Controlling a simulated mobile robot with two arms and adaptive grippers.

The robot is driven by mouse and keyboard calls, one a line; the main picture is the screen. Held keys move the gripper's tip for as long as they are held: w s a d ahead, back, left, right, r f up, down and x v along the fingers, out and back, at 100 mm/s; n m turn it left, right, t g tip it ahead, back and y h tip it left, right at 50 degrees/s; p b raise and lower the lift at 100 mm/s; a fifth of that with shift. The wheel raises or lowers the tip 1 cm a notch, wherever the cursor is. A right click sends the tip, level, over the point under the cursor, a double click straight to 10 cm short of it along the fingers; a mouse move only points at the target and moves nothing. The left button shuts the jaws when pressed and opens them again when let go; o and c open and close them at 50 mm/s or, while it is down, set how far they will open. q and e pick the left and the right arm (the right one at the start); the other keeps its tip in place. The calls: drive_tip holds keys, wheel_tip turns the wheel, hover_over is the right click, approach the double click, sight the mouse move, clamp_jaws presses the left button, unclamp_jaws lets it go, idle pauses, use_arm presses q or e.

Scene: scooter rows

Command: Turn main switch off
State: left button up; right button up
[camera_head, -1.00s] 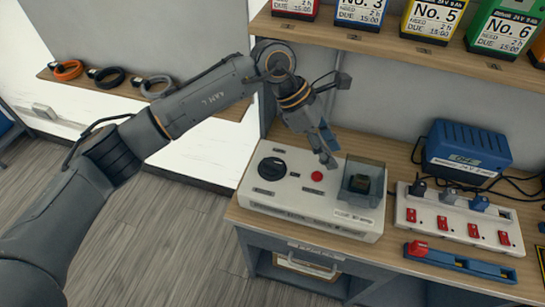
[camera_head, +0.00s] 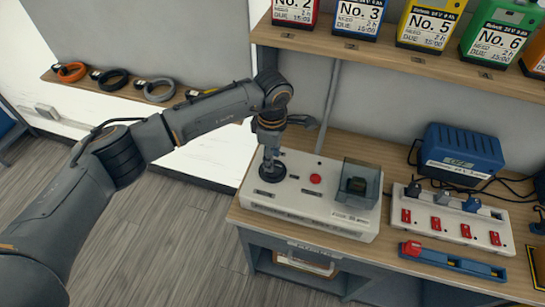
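A white box (camera_head: 320,216) stands on the wooden bench. It carries a round black rotary switch (camera_head: 272,179) at its left, a red button (camera_head: 315,178) in the middle and a dark clear-covered socket (camera_head: 357,184) at its right. My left gripper (camera_head: 269,167) points straight down over the rotary switch, its fingertips at the knob. The gripper hides most of the knob, so its setting does not show. I cannot tell whether the fingers are closed on it. My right gripper is not in view.
A white power strip (camera_head: 452,218) with several red switches and a blue bar (camera_head: 455,262) with a red end lie to the right. A blue charger (camera_head: 461,153) stands behind. A shelf (camera_head: 400,58) with numbered batteries hangs above.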

use_arm(q)
drive_tip(key=shift+f, duration=1.3)
clamp_jaws()
